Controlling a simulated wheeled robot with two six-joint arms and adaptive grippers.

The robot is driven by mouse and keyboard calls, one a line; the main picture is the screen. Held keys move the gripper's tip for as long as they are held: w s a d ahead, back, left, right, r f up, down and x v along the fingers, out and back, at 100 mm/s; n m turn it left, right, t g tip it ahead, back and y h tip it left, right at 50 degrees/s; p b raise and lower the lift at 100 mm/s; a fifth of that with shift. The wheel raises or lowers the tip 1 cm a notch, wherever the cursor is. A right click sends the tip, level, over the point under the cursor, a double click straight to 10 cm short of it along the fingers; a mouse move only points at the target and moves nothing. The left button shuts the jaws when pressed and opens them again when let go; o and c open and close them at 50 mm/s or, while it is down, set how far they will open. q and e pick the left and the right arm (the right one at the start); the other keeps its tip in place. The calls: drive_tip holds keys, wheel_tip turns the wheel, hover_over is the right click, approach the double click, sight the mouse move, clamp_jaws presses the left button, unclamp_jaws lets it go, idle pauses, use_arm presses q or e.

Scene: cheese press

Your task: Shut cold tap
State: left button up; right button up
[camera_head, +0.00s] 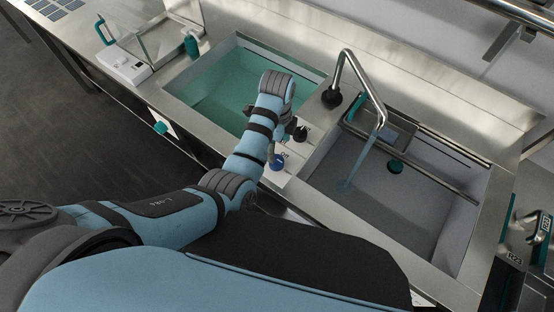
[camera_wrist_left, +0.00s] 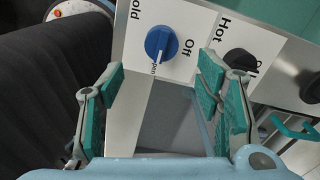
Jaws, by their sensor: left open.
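The cold tap is a round blue knob (camera_wrist_left: 161,42) on a white label plate with "Cold", "Off" and "Open" in the left wrist view. A pale mark on the knob points down to the "Open" side. Water (camera_head: 358,163) runs from the curved steel spout (camera_head: 371,92). My right gripper is not in view.
The black hot knob (camera_wrist_left: 239,63) is close to the right of the cold one. A basin with greenish liquid (camera_head: 218,88) lies left of the spout and a grey basin (camera_head: 420,215) right of it. A teal-handled frame (camera_head: 150,40) stands at the far left.

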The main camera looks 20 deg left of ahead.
sight(277, 159)
use_arm(q)
wheel_tip(277, 159, down, 9)
drive_tip(key=shift+w+f+b, duration=0.15)
drive_tip(key=shift+b, duration=1)
drive_tip(key=c, duration=1.2)
drive_tip(key=shift+o, duration=0.2)
